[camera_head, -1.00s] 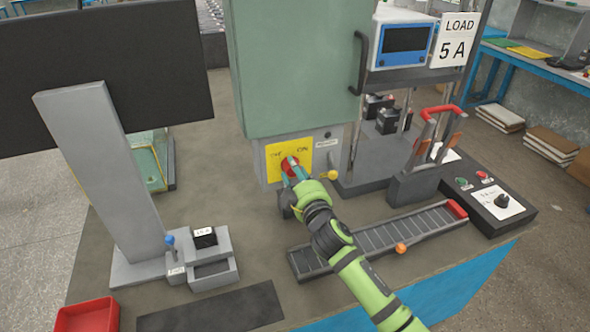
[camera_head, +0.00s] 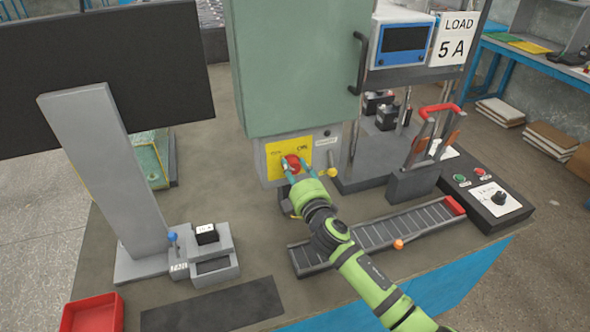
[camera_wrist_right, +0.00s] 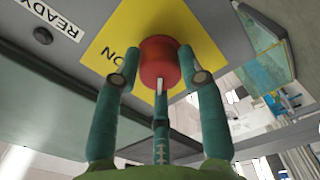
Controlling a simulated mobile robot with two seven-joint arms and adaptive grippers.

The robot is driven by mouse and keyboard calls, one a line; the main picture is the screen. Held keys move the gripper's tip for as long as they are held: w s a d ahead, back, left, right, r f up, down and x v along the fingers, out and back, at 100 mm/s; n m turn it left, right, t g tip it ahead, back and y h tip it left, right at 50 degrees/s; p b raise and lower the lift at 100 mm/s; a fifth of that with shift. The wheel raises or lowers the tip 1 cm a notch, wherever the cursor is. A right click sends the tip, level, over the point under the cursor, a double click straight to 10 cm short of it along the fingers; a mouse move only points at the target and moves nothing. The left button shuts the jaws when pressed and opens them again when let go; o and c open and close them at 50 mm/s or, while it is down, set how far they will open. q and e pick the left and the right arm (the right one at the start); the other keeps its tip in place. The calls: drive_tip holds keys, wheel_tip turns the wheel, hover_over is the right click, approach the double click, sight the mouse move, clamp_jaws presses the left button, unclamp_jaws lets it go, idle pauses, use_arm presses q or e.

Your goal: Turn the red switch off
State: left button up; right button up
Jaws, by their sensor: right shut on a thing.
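The red switch (camera_head: 292,164) is a round red knob on a yellow plate (camera_head: 273,153) on the front of the grey-green cabinet. The plate reads "ON" at its right, and fainter lettering stands at its left. My right gripper (camera_head: 298,172) is shut on the knob, with its fingers on either side. In the right wrist view the red switch (camera_wrist_right: 159,62) sits between the teal fingertips of my right gripper (camera_wrist_right: 160,78). A pale mark shows on the knob's lower side. My left gripper is not in view.
A yellow-tipped lever (camera_head: 332,172) is just right of the plate. A roller track (camera_head: 385,232) lies in front on the bench. A control box (camera_head: 490,200) stands at right. A monitor stand (camera_head: 110,180), a small grey fixture (camera_head: 210,262) and a red tray (camera_head: 92,315) are at left.

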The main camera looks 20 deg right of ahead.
drive_tip(key=shift+r, duration=0.15)
idle(0.3)
drive_tip(key=o, duration=1.1)
drive_tip(key=shift+o, duration=0.2)
drive_tip(key=s, duration=1.2)
drive_tip(key=shift+d, duration=0.15)
